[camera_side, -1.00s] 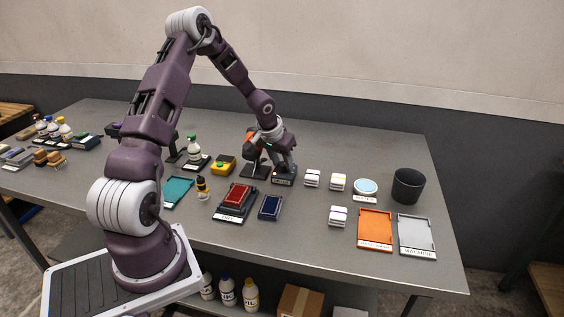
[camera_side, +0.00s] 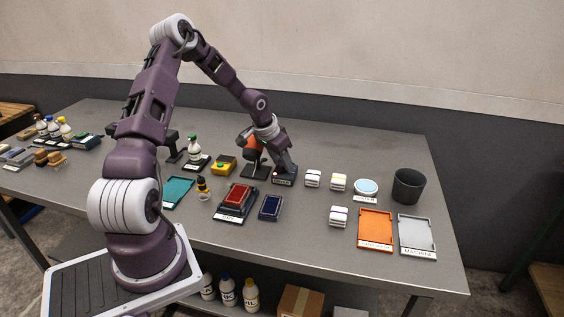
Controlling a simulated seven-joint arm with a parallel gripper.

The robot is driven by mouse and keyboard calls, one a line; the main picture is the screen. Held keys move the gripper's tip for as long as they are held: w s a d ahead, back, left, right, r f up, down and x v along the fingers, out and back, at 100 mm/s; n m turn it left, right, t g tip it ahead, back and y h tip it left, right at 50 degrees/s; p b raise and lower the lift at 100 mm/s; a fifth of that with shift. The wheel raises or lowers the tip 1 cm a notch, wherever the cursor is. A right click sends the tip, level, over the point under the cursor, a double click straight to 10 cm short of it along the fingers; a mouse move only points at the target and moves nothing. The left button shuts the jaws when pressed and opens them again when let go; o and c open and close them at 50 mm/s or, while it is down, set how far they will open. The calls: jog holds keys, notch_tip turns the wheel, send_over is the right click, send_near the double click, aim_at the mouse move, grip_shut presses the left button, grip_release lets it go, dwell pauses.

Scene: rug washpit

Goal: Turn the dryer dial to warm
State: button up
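A small dark box (camera_side: 287,180) with a pale label on its front edge stands near the middle of the table. It looks like the dial unit, but the label is too small to read. My gripper (camera_side: 279,166) points down at this box and covers much of its upper part. The dial and its setting cannot be made out. The fingertips are too small and dark to tell whether they are open, shut or touching the dial. An orange and black dryer (camera_side: 247,140) rests on a dark stand (camera_side: 254,171) just left of my gripper.
A yellow box (camera_side: 223,165) and a green-capped spray bottle (camera_side: 194,149) stand left of the dryer. White blocks (camera_side: 313,179), a dark bin (camera_side: 408,187) and an orange tray (camera_side: 375,229) are to the right.

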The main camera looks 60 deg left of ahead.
jog(key=shift+o, duration=0.3)
jog(key=shift+r, duration=0.1)
jog(key=v, duration=0.6)
jog(key=shift+s+r, duration=0.25)
jog(key=shift+r, duration=0.15)
